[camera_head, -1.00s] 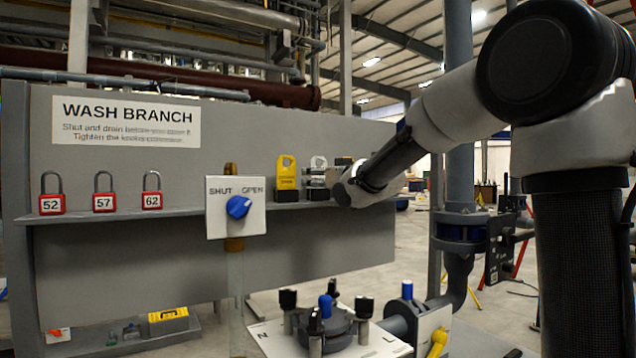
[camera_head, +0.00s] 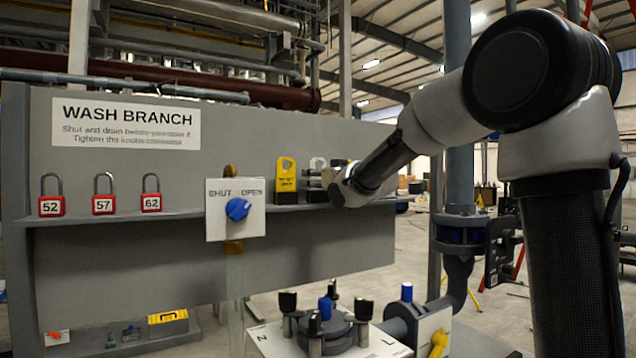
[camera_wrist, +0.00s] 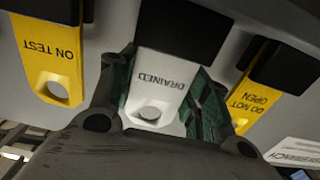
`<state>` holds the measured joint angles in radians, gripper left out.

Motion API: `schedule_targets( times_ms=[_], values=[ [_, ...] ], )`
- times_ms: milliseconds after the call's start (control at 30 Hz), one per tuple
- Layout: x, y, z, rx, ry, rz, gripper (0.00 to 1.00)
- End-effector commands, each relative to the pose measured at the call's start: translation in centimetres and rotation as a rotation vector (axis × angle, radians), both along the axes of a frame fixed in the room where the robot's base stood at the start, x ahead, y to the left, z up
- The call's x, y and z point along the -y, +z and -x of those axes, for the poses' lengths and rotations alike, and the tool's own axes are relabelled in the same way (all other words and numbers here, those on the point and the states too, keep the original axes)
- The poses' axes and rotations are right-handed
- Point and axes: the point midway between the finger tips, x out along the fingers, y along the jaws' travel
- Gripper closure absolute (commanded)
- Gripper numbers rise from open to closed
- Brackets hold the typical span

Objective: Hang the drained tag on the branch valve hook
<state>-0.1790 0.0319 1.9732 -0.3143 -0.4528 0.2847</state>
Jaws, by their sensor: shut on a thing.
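The drained tag (camera_wrist: 160,72) is white with a round hole and reads DRAINED upside down in the wrist view. Its far end meets a black block (camera_wrist: 187,27); I cannot tell whether it is still seated there. My gripper (camera_wrist: 163,98) is shut on the tag, with a green-padded finger on each side. In the head view my gripper (camera_head: 327,177) is at the shelf, right of a yellow tag (camera_head: 286,173), and partly hides the tag it holds. A SHUT/OPEN plate with a blue knob (camera_head: 238,209) is further left. I cannot make out the branch valve hook.
Yellow tags ON TEST (camera_wrist: 52,62) and DO NOT OPEN (camera_wrist: 262,82) flank the held tag closely. Red padlocks (camera_head: 103,204) stand along the shelf (camera_head: 100,219) at left. Below are a round lid with several knobs (camera_head: 325,328) and a yellow handle (camera_head: 438,343).

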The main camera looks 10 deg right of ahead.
Motion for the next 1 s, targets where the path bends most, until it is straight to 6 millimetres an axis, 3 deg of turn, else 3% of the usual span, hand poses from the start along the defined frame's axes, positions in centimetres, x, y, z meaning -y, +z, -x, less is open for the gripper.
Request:
schedule_targets(
  times_ms=[500, 700, 1000],
  values=[
    [0.0, 9.3, 0.0, 0.003, 0.0, 0.001, 0.69],
    [0.1, 11.3, 0.0, 0.002, -0.001, 0.0, 0.69],
    [0.0, 12.7, 0.0, 0.001, -0.001, 0.001, 0.69]
  ],
)
